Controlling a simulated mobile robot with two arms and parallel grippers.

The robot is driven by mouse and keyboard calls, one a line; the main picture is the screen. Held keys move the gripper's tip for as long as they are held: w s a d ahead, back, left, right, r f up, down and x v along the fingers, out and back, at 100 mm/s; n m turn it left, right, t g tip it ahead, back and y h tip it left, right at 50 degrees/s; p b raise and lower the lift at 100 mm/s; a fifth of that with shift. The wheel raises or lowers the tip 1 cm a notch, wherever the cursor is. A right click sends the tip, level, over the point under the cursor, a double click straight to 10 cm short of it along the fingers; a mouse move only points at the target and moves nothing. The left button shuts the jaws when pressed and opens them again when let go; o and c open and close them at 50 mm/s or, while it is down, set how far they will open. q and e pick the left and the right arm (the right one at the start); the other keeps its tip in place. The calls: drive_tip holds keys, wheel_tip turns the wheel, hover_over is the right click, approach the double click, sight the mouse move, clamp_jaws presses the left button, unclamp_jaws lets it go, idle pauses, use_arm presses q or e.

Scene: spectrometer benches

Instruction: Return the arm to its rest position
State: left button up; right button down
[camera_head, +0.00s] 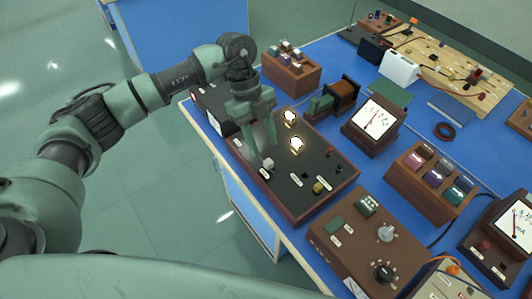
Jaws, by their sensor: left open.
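My left arm (155,90) comes in from the left and reaches over the near left edge of the blue bench (333,70). My left gripper (263,148) points down above a dark panel box (315,173) with two lit bulbs and several small knobs. It is open and I see nothing held in it. A whitish knob (267,164) shows just beyond the fingertips; I cannot tell whether they touch it. My right gripper is not in view.
A brown box with knobs (345,233) and a meter (375,122) stand to the right. A small wooden rack (290,70) and a black box (212,104) stand near the arm. A wooden board with parts (450,75) lies at the back. The floor at left is clear.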

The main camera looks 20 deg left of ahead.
use_arm(q)
drive_tip(key=shift+v, duration=1.3)
